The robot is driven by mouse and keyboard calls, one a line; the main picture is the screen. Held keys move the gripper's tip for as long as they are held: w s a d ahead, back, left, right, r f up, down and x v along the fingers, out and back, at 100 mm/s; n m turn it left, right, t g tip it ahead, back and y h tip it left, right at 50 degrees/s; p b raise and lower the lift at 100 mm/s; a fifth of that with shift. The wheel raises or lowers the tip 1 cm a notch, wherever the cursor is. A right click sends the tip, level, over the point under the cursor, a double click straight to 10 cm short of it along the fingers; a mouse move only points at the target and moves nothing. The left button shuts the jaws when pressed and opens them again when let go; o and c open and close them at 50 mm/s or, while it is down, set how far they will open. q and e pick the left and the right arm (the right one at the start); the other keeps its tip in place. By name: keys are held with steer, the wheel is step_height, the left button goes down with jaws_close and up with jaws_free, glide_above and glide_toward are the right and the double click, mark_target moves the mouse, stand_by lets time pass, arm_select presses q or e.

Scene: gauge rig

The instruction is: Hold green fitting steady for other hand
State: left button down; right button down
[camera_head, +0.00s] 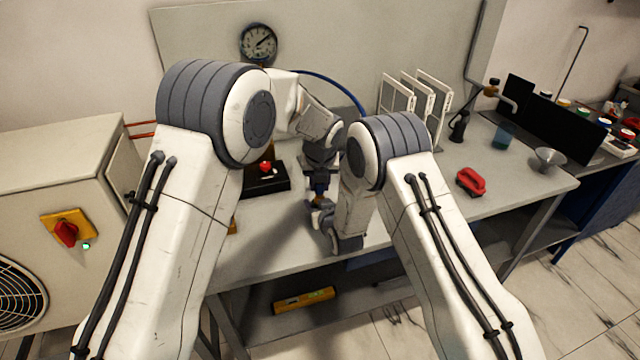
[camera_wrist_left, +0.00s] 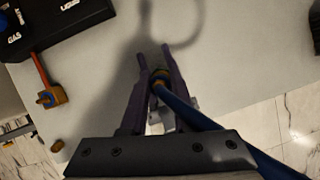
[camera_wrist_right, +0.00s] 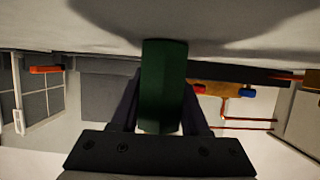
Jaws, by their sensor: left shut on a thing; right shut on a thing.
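In the right wrist view my right gripper (camera_wrist_right: 163,105) is shut on the green fitting (camera_wrist_right: 163,80), a dark green block standing up between the fingers. In the left wrist view my left gripper (camera_wrist_left: 154,62) is shut on a brass end piece (camera_wrist_left: 160,82) of a blue hose (camera_wrist_left: 200,120), which runs off to the lower right. In the head view my left gripper (camera_head: 319,184) and right gripper (camera_head: 322,212) are close together over the bench's front part. The green fitting is not distinguishable there, and whether the two held parts touch cannot be told.
The grey bench (camera_head: 440,205) carries a black box (camera_head: 275,186) with a red knob, a rack of white panels (camera_head: 415,95), a red object (camera_head: 470,182) and a funnel (camera_head: 548,158). A round gauge (camera_head: 258,43) is on the back panel. A grey unit (camera_head: 60,160) stands left.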

arm_select(q)
steer(key=shift+r, duration=0.25)
steer(key=shift+r, duration=2.35)
arm_select(e)
steer(key=shift+c, duration=1.6)
jaws_free()
steer(key=v, duration=1.2)
steer(key=shift+r, duration=0.1)
steer(key=shift+r, duration=0.1)
